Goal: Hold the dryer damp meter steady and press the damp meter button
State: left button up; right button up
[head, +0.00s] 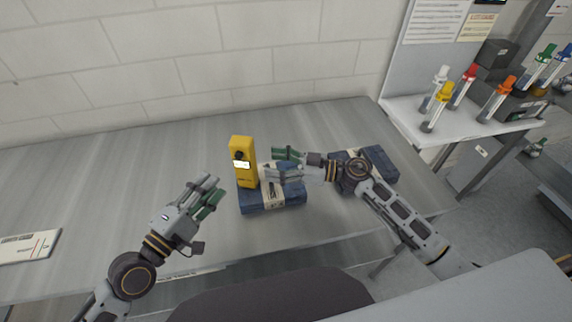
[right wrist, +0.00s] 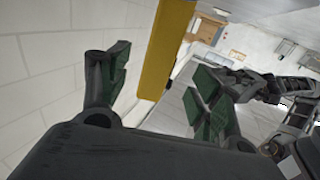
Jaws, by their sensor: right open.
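The yellow damp meter (head: 243,160) stands upright at the left end of a folded blue denim bundle (head: 272,198), with a lit display and a dark round part on its face. I cannot tell its button apart. My right gripper (head: 283,163) is open just right of the meter. In the right wrist view the meter (right wrist: 166,45) shows between the spread green-padded fingers of my right gripper (right wrist: 160,82), nearer the left finger, with no clear contact. My left gripper (head: 209,192) looks open and empty, in front and left of the meter.
A second denim bundle (head: 376,164) lies to the right, partly behind my right arm. A white card (head: 28,246) lies at the table's left. A side shelf (head: 418,116) holds several capped tubes.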

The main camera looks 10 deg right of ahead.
aim_at(245, 160)
jog(key=shift+x, duration=4.7)
jog(key=shift+c, duration=0.3)
jog(key=c, duration=1.2)
pick_arm(q)
grip_shut()
